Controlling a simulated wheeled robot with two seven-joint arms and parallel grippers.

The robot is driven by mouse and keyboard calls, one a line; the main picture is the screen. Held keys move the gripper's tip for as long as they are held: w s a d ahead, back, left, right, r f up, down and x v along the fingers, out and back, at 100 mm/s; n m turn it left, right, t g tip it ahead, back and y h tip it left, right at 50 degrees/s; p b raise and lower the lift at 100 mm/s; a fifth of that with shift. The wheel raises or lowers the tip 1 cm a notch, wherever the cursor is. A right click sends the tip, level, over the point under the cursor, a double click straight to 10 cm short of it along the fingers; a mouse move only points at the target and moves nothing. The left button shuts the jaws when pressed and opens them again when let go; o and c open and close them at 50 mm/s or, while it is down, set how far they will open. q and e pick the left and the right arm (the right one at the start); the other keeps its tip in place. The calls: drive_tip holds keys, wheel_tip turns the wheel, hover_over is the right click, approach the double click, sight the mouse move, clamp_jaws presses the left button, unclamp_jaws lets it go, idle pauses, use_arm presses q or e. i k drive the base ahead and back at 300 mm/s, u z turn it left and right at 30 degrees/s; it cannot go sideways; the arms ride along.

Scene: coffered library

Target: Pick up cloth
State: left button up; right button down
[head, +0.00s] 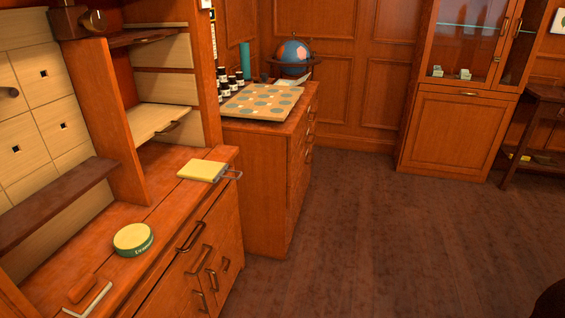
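A flat yellow rectangular piece (202,170), which looks like a folded cloth, lies on the wooden cabinet top (165,195) at the left, near its far right corner. I cannot tell its material for sure. Neither of my grippers is in view.
A round green and yellow tin (133,238) and a small brown and white item (88,298) stand on the same top. Beyond is a lower cabinet with a dotted board (262,101), dark bottles and a globe (293,55). The floor (390,245) is clear.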

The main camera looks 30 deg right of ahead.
sight(203, 171)
drive_tip(key=z, duration=1.05)
drive_tip(key=i, duration=0.7)
drive_tip(key=z, duration=0.55)
drive_tip(key=i, duration=0.8)
drive_tip(key=u, duration=0.45)
